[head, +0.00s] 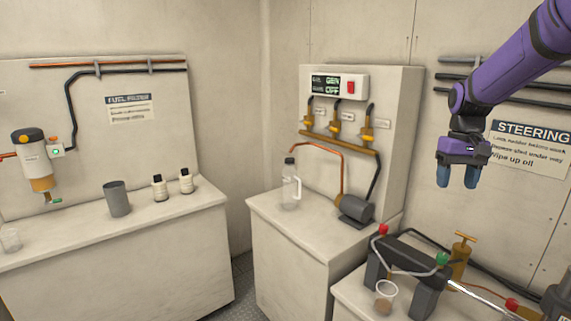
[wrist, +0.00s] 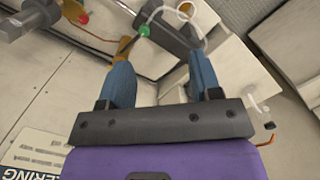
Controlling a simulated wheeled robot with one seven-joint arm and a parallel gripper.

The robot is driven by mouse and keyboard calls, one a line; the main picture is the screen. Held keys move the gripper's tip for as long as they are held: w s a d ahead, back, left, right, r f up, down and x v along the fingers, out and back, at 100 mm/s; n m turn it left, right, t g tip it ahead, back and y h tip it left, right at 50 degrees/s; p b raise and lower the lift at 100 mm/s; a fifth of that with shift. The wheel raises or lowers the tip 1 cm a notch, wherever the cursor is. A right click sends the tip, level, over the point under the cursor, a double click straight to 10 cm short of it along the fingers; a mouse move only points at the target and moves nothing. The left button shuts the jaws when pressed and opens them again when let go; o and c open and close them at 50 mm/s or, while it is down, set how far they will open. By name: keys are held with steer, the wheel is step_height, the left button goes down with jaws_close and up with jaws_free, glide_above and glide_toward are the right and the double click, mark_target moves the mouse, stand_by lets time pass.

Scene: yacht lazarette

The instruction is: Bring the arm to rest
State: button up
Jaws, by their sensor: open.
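My purple arm (head: 510,62) reaches in from the upper right of the head view. My gripper (head: 458,176) hangs from it with blue fingers pointing down, in front of the right wall. The fingers stand apart with nothing between them in the head view. In the wrist view my gripper (wrist: 163,80) also shows its two blue fingers spread, with the bench gear beyond them. It is above the right bench and touches nothing that I can see.
The right bench holds a dark steering unit (head: 407,260), a clear cup (head: 386,296) and a brass pump (head: 461,256). A grey cup (head: 117,198) and two small bottles (head: 160,189) stand on the left counter (head: 120,245).

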steer(key=s+a+r+t, duration=0.2)
steer(key=s+a+r, duration=0.15)
steer(key=s, duration=0.35)
steer(key=s+a+r+t, duration=0.1)
steer(key=s+a+r, duration=0.1)
steer(key=s+r, duration=0.35)
steer(key=s+a+f+t, duration=0.1)
steer(key=s, duration=0.7)
steer(key=s+a+f+n+t, duration=0.1)
steer(key=s+a+f+t, duration=0.1)
steer(key=s, duration=0.5)
steer(key=shift+s+a, duration=0.15)
steer(key=shift+s, duration=0.25)
